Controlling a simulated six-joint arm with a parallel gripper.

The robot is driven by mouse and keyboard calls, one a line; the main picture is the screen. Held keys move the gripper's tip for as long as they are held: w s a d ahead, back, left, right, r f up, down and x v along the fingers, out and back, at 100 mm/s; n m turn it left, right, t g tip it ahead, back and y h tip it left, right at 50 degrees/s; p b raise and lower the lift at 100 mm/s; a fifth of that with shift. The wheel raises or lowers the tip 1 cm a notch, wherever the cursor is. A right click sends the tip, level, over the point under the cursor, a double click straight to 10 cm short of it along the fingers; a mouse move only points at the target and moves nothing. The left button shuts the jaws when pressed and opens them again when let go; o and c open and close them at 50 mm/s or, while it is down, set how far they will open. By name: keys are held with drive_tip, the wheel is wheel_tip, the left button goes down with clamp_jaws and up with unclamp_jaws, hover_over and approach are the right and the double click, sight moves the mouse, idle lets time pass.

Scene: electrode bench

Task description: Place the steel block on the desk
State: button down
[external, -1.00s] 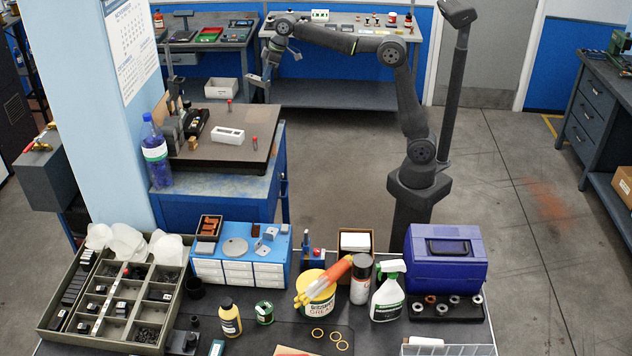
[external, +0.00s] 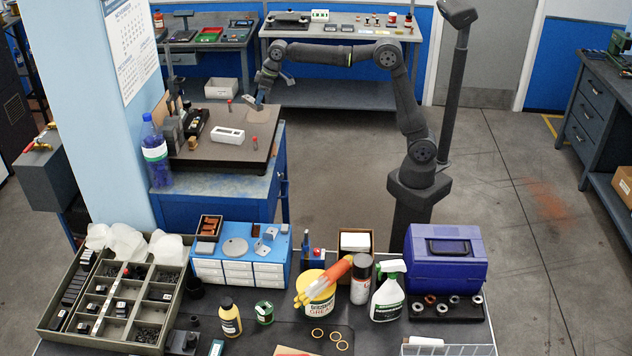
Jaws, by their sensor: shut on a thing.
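My gripper (external: 262,97) is over the back right part of the desk (external: 205,166), a blue bench with a dark brown top. It points down and is shut on a small grey piece that looks like the steel block (external: 259,101). The block looks tilted and close above the desk top; at this size I cannot tell whether it touches. The fingers partly hide it.
A brown patch (external: 263,115) lies below my gripper. The foreground bench is crowded, with a blue toolbox (external: 446,260).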

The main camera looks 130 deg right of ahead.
drive_tip(key=shift+w+a+f, duration=0.3)
drive_tip(key=shift+w+f, duration=0.7)
drive_tip(key=shift+f, duration=0.25)
drive_tip(key=shift+w+a+f, duration=0.35)
drive_tip(key=shift+w+f, duration=0.65)
drive_tip(key=shift+f, duration=0.3)
drive_tip(key=shift+w+a+f, duration=0.3)
drive_tip(key=shift+w+f, duration=0.7)
drive_tip(key=shift+f, duration=0.25)
drive_tip(key=shift+f, duration=0.15)
drive_tip(key=c, duration=1.3)
unclamp_jaws()
